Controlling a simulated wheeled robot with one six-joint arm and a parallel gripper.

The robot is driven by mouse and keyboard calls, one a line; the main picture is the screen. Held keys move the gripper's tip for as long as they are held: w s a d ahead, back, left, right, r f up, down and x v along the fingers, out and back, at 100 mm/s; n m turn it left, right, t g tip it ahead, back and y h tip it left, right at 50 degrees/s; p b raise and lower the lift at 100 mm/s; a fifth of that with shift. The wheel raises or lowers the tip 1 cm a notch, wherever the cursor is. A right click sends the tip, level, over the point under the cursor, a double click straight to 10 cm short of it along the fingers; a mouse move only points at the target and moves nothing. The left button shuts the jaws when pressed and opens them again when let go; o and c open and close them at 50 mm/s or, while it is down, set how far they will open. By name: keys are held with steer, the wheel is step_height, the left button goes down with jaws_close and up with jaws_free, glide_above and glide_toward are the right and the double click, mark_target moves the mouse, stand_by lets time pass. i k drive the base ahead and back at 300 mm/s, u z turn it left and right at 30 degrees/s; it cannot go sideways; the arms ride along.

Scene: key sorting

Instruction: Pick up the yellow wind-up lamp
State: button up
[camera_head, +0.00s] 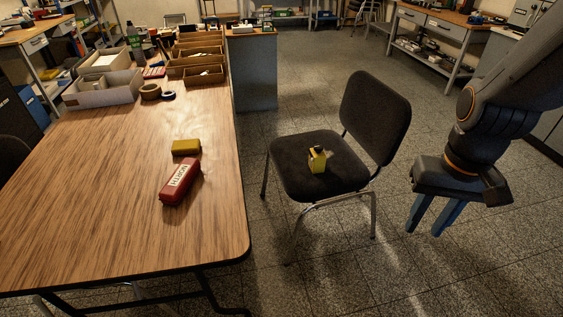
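A small yellow object with a dark and pale part (318,159), which looks like the wind-up lamp, stands on the seat of the black chair (289,166). Its fine details are too small to make out. A second yellow thing, a plain block (186,147), lies on the wooden table; I cannot tell what it is. My gripper (424,232) hangs at the right, beyond the chair's right side, with its blue fingers pointing down. The fingers are apart with nothing between them. It touches neither yellow thing.
A red lettered case (180,182) lies on the wooden table (90,210) near the yellow block. Tape rolls (150,92) and wooden trays (196,62) are farther back. The chair's backrest (376,115) rises between its seat and my arm. The floor around the chair is clear.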

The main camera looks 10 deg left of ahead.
mark_target(318, 165)
steer(key=u, duration=0.5)
steer(key=i, duration=1)
